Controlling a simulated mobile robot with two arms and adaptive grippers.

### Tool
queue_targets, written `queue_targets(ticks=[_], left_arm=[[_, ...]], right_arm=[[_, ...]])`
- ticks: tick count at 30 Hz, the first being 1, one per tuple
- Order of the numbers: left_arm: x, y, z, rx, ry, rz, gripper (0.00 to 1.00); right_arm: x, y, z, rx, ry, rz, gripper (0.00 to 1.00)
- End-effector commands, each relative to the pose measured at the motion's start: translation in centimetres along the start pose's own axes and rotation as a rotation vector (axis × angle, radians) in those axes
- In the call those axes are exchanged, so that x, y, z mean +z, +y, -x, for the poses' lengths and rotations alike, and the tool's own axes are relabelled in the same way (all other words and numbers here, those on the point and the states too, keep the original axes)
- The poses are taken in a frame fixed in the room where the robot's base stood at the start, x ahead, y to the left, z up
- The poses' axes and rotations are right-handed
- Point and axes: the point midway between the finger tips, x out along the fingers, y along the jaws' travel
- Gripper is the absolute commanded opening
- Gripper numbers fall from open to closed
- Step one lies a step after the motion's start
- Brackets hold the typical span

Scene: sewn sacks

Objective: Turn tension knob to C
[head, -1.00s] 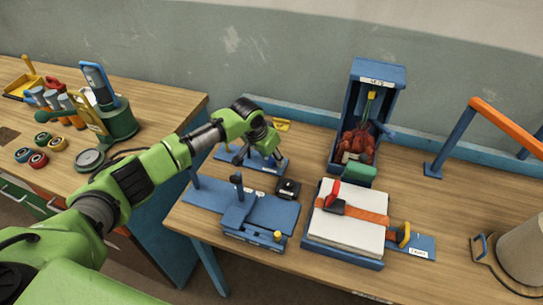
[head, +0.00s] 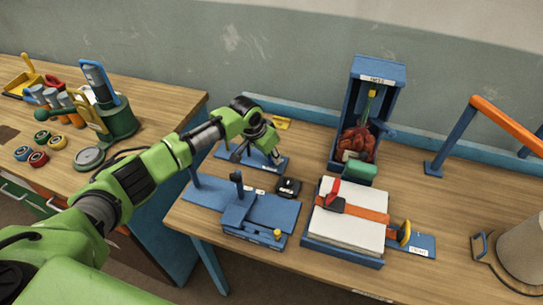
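A small black box with a dark knob (head: 289,186) on top and a pale label sits on the bench, between the blue fixture and the white pad; I take it for the tension knob. Its letters and pointer are too small to read. My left gripper (head: 258,156) is behind and to the left of it, over a blue plate (head: 270,166), pointing down. Its fingers look spread apart with nothing between them. The arm partly hides the plate. My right gripper is out of view.
A blue fixture with an upright post (head: 261,211) stands in front of the knob. A white pad with an orange strap (head: 345,227) lies to the right. A blue bin (head: 394,97) holds red sacks. An orange-topped frame (head: 505,123) stands at right.

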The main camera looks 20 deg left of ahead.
Motion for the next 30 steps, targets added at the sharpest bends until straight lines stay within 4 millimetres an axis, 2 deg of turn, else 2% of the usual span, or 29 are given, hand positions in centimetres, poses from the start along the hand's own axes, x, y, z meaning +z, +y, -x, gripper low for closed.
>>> queue_targets(ticks=[18, 30], left_arm=[[-0.1, -0.2, -0.3, 0.174, 0.003, -0.417, 0.01], [-0.2, -0.3, -0.1, 0.232, 0.003, -0.56, 0.01]], right_arm=[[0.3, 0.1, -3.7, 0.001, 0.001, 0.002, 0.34], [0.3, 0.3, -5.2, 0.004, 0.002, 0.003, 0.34]])
